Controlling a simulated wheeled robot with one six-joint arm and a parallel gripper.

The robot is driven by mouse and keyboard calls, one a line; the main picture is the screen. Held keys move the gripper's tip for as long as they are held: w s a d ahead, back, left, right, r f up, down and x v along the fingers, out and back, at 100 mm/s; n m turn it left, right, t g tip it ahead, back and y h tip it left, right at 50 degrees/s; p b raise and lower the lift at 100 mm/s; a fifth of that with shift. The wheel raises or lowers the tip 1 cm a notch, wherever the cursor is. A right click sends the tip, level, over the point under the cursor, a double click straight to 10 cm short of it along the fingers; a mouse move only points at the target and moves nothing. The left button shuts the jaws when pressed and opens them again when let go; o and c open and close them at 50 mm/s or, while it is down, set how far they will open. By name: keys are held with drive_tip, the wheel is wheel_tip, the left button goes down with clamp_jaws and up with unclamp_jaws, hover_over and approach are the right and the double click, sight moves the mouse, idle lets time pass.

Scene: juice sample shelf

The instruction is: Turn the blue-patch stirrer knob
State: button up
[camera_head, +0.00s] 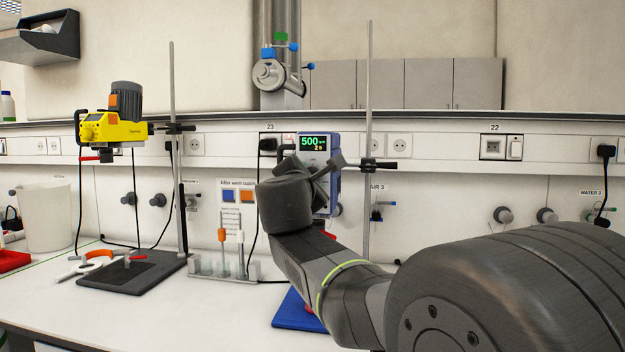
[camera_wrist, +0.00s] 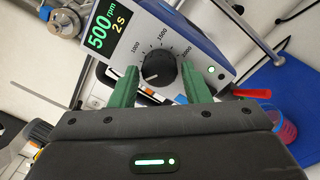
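The stirrer with blue housing (camera_head: 334,148) hangs on a stand above a blue mat (camera_head: 294,313). Its display reads 500 rpm and 2 s. In the wrist view, the stirrer's face (camera_wrist: 199,47) fills the upper middle, with a black round knob (camera_wrist: 159,68) ringed by speed marks. The knob's white pointer line points to the lower left. My gripper (camera_wrist: 159,70) is open, its green fingers on either side of the knob with a gap at each side. I cannot tell how far the tips reach along the knob. In the head view my wrist hides much of the stirrer.
A yellow stirrer (camera_head: 112,130) hangs on another stand at the left, over a black base plate (camera_head: 130,275). A test tube rack (camera_head: 223,268) stands between the stands. A metal rod (camera_head: 369,100) rises beside the blue stirrer. A red-and-blue vessel (camera_wrist: 284,127) shows at the wrist view's right.

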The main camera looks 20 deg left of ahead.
drive_tip(key=shift+o, duration=1)
drive_tip(key=v, duration=1.3)
drive_tip(key=shift+s, duration=0.45)
drive_tip(key=shift+w, duration=0.1)
drive_tip(key=x, duration=1.3)
drive_tip(key=shift+w, duration=0.35)
